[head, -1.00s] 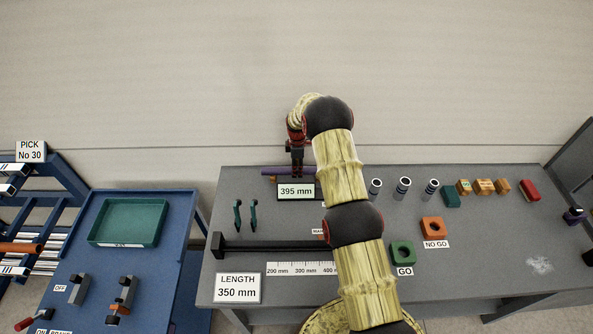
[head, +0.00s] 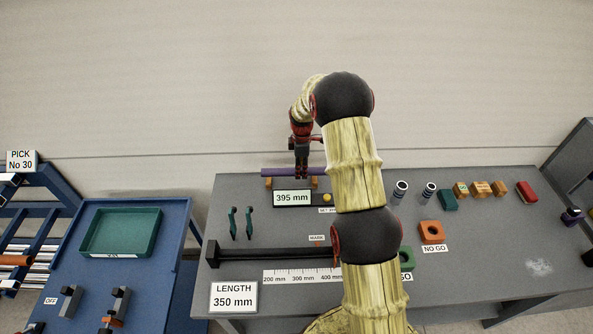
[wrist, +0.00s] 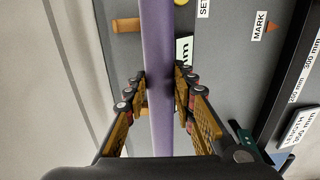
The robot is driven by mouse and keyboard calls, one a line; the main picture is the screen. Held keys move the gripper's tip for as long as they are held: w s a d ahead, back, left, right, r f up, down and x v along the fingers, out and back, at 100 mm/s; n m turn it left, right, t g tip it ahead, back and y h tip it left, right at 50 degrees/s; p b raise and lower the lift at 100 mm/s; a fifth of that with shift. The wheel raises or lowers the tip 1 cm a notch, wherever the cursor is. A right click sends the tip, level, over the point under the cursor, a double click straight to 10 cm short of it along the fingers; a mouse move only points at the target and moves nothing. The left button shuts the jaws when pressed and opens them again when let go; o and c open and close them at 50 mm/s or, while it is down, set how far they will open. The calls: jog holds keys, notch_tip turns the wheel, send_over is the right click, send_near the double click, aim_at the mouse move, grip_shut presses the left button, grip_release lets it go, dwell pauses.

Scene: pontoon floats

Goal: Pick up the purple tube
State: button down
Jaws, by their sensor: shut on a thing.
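The purple tube (head: 279,172) lies level at the back edge of the grey bench, just above the orange supports (head: 268,184) behind the 395 mm display. My gripper (head: 301,174) points down from above and is shut on the tube. In the wrist view the purple tube (wrist: 159,75) runs lengthwise between the two fingers (wrist: 158,108). The tube's right part in the head view is hidden behind my arm. A small gap seems to show between tube and supports.
The 395 mm display (head: 292,198) and a yellow button (head: 327,198) stand just in front. A black bar (head: 270,252) with a ruler lies nearer. White-and-dark sleeves (head: 400,191) and small blocks (head: 480,189) stand right. A green tray (head: 121,232) sits on the blue table. The wall is close behind.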

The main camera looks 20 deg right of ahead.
jog(key=s+d+r, duration=0.1)
jog(key=s+r, duration=0.2)
jog(key=s, duration=0.4)
jog(key=shift+s+r+b, duration=0.2)
jog(key=shift+s+b, duration=0.15)
jog(key=shift+b, duration=0.1)
dwell(0.6)
